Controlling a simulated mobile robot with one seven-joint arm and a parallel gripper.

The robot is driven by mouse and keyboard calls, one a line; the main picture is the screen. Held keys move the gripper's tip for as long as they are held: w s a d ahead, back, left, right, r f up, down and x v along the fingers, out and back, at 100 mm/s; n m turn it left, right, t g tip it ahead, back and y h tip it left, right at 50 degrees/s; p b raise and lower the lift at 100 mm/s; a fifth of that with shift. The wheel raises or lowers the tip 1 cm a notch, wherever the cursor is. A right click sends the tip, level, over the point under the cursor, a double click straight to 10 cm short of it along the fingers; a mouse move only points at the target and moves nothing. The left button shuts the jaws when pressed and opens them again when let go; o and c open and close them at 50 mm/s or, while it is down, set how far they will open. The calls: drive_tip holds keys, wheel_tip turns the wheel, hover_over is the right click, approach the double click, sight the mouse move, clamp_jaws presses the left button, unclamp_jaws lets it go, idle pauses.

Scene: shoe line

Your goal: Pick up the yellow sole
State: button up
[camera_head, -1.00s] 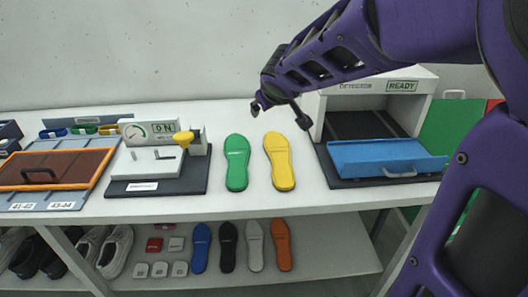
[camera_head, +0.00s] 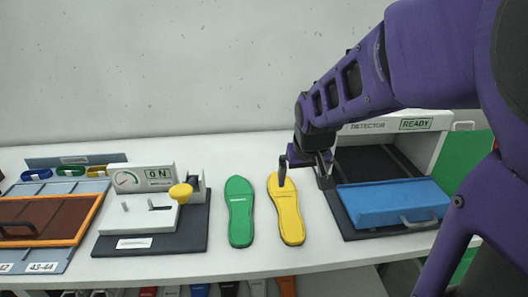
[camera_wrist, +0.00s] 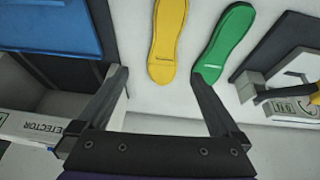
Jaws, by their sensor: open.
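The yellow sole (camera_head: 289,215) lies flat on the white table, just right of the green sole (camera_head: 240,212). In the wrist view the yellow sole (camera_wrist: 167,40) reaches in from the top, and its near end lies ahead of the space between my fingers. My gripper (camera_head: 303,175) is open and empty, close to the far end of the yellow sole in the head view. In the wrist view my open gripper (camera_wrist: 160,95) has the green sole (camera_wrist: 223,45) ahead of its right finger. The height of the fingertips above the table is hard to tell.
The detector (camera_head: 368,126) with its blue flap (camera_head: 395,203) stands close on the right of my gripper. A machine with a gauge and yellow knob (camera_head: 180,193) is left of the green sole. Bare table (camera_head: 262,258) lies in front of the soles.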

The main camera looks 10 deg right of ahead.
drive_tip(key=b, duration=0.2)
hover_over(289, 213)
drive_tip(key=s, duration=0.2)
drive_tip(key=shift+g, duration=0.3)
wheel_tip(289, 213, down, 12)
drive_tip(key=shift+d+r, duration=0.15)
drive_tip(key=x, duration=0.4)
drive_tip(key=shift+s+f, duration=0.3)
drive_tip(key=shift+s, duration=0.05)
drive_tip(key=shift+w+f, duration=0.2)
drive_tip(key=shift+f, duration=0.2)
drive_tip(key=shift+r, duration=0.1)
drive_tip(key=c, duration=1.4)
